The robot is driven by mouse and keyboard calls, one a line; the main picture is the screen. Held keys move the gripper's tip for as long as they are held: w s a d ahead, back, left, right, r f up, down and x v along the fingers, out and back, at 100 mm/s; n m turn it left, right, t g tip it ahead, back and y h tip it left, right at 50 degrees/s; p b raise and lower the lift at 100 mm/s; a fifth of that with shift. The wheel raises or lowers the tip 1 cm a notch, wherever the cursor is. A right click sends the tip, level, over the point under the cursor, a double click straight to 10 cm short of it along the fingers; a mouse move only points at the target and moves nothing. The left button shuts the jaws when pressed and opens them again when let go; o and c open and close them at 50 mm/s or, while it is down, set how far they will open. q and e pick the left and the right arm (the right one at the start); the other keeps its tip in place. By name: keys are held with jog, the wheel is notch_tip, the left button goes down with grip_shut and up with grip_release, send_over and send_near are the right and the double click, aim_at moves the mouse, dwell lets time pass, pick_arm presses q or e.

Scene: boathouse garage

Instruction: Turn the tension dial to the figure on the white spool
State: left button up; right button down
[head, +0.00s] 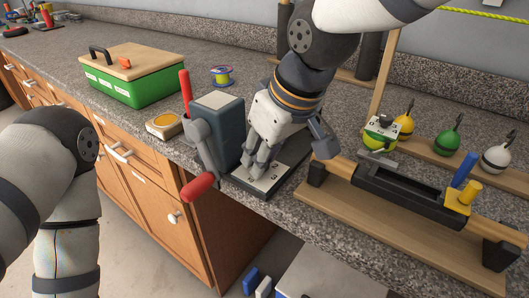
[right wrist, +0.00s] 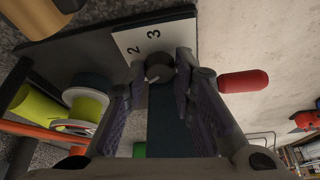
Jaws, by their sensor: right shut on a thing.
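The tension dial (right wrist: 160,69) is a small dark knob beside a white figure plate (right wrist: 135,42), where a 2 and a 3 show. My right gripper (head: 258,172) reaches down to it; in the right wrist view its fingertips (right wrist: 162,78) are closed on the dial's sides. The dial is hidden behind the fingers in the head view. The dial's pointer setting is too small to read. A spool with pale flanges and yellow-green winding (right wrist: 84,105) shows in the right wrist view; I read no figure on it. My left gripper is out of view.
A blue-grey block (head: 225,130) with a red-handled crank (head: 197,187) stands close beside my gripper. A rod in a black cradle (head: 405,190) lies to the right. Floats (head: 447,140) stand behind it. A green box (head: 130,85) is at the back left.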

jog(key=shift+m, duration=0.3)
dwell(0.4)
jog(key=c, duration=1.3)
grip_release()
jog(key=shift+c, duration=0.2)
jog(key=v, duration=1.2)
jog(key=shift+a, duration=0.15)
